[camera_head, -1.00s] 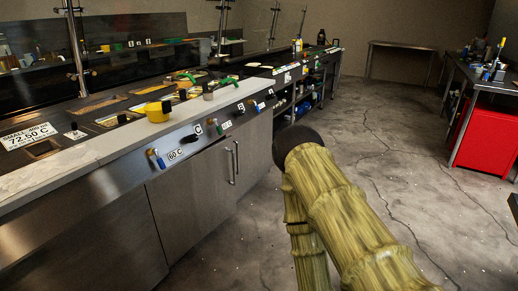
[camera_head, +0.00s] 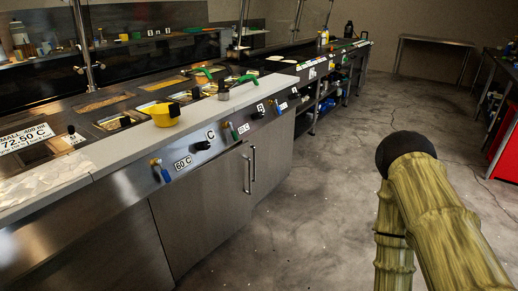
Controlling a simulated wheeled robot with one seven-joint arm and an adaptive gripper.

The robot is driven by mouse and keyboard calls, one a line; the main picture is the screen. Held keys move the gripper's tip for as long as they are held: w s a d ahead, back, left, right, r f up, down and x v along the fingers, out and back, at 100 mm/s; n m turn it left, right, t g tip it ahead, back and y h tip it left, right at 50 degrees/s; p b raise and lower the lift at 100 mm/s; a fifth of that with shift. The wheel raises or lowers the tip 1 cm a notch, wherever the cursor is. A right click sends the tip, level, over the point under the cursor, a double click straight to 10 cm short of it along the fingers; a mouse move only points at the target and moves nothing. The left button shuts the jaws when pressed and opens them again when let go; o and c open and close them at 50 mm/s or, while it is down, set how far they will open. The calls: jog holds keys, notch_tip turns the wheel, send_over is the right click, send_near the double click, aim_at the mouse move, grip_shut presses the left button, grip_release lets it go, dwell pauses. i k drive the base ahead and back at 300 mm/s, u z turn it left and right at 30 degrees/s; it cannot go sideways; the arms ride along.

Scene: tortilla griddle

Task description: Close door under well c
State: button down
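The label C (camera_head: 211,134) is on the steel front of the counter, beside a black knob (camera_head: 202,145). Below it is a wide steel cabinet door (camera_head: 200,215) with a vertical bar handle (camera_head: 247,172) at its right edge. A second door (camera_head: 273,155) with its own handle (camera_head: 254,162) adjoins it on the right. The left door looks nearly flush; I cannot tell whether it stands slightly ajar. My bamboo-textured arm shows at the lower right, apart from the doors. My gripper is out of view.
Open shelves (camera_head: 325,95) continue beyond the doors. Concrete floor (camera_head: 335,195) lies clear between the counter and my arm. A red cabinet (camera_head: 505,140) is at the right edge.

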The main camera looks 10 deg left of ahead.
aim_at(193, 215)
jog(key=u, duration=0.5)
jog(key=i, duration=0.85)
jog(key=u, duration=0.75)
